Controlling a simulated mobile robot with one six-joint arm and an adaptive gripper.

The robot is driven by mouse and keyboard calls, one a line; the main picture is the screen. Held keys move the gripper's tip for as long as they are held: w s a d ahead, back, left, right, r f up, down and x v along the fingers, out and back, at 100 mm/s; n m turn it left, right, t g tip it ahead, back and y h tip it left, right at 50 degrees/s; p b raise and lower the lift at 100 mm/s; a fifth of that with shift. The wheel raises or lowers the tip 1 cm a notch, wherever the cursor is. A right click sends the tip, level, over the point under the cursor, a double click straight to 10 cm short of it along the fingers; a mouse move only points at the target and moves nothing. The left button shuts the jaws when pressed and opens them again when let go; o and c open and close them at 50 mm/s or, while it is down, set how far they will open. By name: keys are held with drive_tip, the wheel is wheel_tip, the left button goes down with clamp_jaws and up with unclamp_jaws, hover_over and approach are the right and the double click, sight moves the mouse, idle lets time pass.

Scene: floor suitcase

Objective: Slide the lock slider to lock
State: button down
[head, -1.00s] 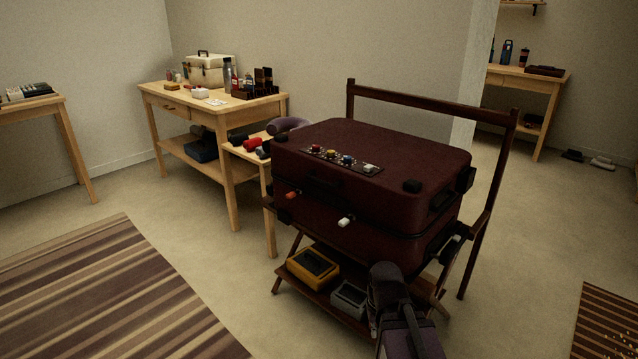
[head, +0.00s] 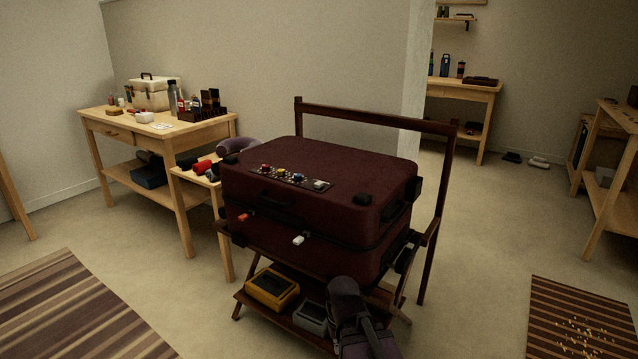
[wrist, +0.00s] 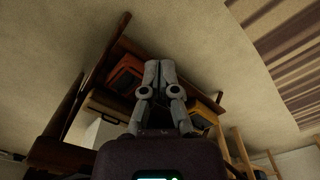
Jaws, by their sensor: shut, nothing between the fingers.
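A dark red suitcase (head: 300,215) lies flat on a wooden stand. Its front side carries an orange-red piece (head: 243,217) on the left and a white piece (head: 299,240) further right. A dark strip (head: 292,179) with several coloured knobs and a white piece at its right end sits on the top. I cannot tell which of these is the lock slider. My gripper (wrist: 160,75) shows in the wrist view with its grey fingers together and empty. In the head view my arm stands at the stand's front right corner, apart from the pieces on the front; the fingers cannot be made out there.
The stand's lower shelf holds a yellow box (head: 271,288) and a grey box (head: 311,316). A small side table (head: 200,176) stands close to the suitcase's left. A workbench (head: 160,128) stands behind it. Open floor lies to the right, with a striped mat (head: 583,310).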

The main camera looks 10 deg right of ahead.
drive_tip(key=c, duration=0.7)
unclamp_jaws()
drive_tip(key=shift+r, duration=0.15)
drive_tip(key=o, duration=0.3)
drive_tip(key=shift+r+p, duration=0.2)
drive_tip(key=shift+p, duration=0.2)
drive_tip(key=w+r+t+p, duration=0.1)
drive_tip(key=w+r+p, duration=0.1)
drive_tip(key=r+p, duration=1.8)
drive_tip(key=w+r+p, duration=0.3)
drive_tip(key=r+p, duration=1.6)
drive_tip(key=w+d+r+n+t+y+p, duration=0.1)
drive_tip(key=w+d+r+n+p, duration=0.1)
drive_tip(key=w, duration=0.6)
drive_tip(key=w+d+r+n+t+y+p, duration=0.1)
drive_tip(key=w+d+r+n+y+p, duration=0.1)
drive_tip(key=w+r+n, duration=0.3)
drive_tip(key=w+n+p, duration=0.1)
drive_tip(key=w+n, duration=0.1)
drive_tip(key=w, duration=0.2)
drive_tip(key=shift+r+p, duration=0.15)
drive_tip(key=shift+p, duration=0.25)
